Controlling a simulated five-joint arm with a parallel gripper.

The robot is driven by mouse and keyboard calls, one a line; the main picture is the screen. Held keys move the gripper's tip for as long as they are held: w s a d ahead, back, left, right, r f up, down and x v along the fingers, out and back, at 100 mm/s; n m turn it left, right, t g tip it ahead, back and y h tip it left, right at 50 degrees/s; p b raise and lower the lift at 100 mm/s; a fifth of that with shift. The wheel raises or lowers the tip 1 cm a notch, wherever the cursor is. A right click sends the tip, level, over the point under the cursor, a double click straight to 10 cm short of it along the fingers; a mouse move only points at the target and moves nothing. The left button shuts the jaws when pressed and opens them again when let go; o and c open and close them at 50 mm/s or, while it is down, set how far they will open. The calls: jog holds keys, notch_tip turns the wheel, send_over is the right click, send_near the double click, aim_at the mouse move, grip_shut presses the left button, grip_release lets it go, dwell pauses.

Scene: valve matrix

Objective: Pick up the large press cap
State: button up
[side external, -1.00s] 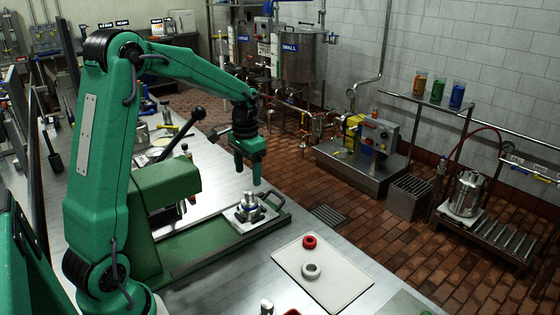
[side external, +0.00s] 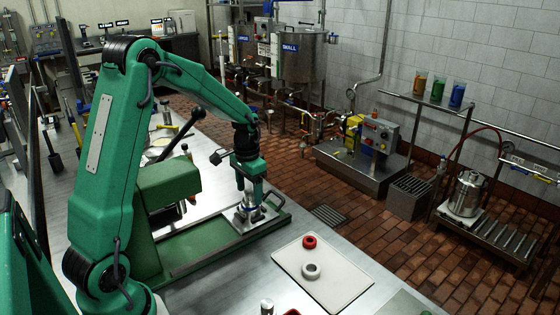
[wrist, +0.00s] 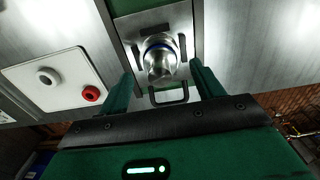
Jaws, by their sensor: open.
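A shiny round metal piece with a blue ring, which looks like the large press cap (wrist: 160,62), sits upright on a square metal plate (wrist: 133,22) on the green press base. It also shows in the side view (side external: 247,203), partly hidden by my gripper. My gripper (side external: 249,203) is open and points down over the piece. In the wrist view the two fingers of my gripper (wrist: 162,74) are on either side of the piece, with a gap visible on each side.
A white board (side external: 342,285) with a red ring (side external: 309,242) and a grey ring (side external: 311,271) lies in front of the press base. The green press head (side external: 168,184), with its black-knobbed lever (side external: 190,134), stands left of my gripper. A black handle (wrist: 170,97) is at the plate's edge.

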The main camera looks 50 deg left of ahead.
aim_at(251, 193)
jog(key=shift+f, duration=0.8)
jog(key=c, duration=1.2)
jog(key=shift+r, duration=0.2)
jog(key=shift+c, duration=0.2)
jog(key=shift+r, duration=0.55)
jog(key=r, duration=0.3)
jog(key=shift+d+r, duration=0.1)
jog(key=shift+d, duration=0.3)
jog(key=s+d+r, duration=0.2)
jog(key=d+r, duration=0.4)
jog(key=d, duration=0.4)
jog(key=shift+d+r, duration=0.2)
jog(key=shift+d, duration=0.15)
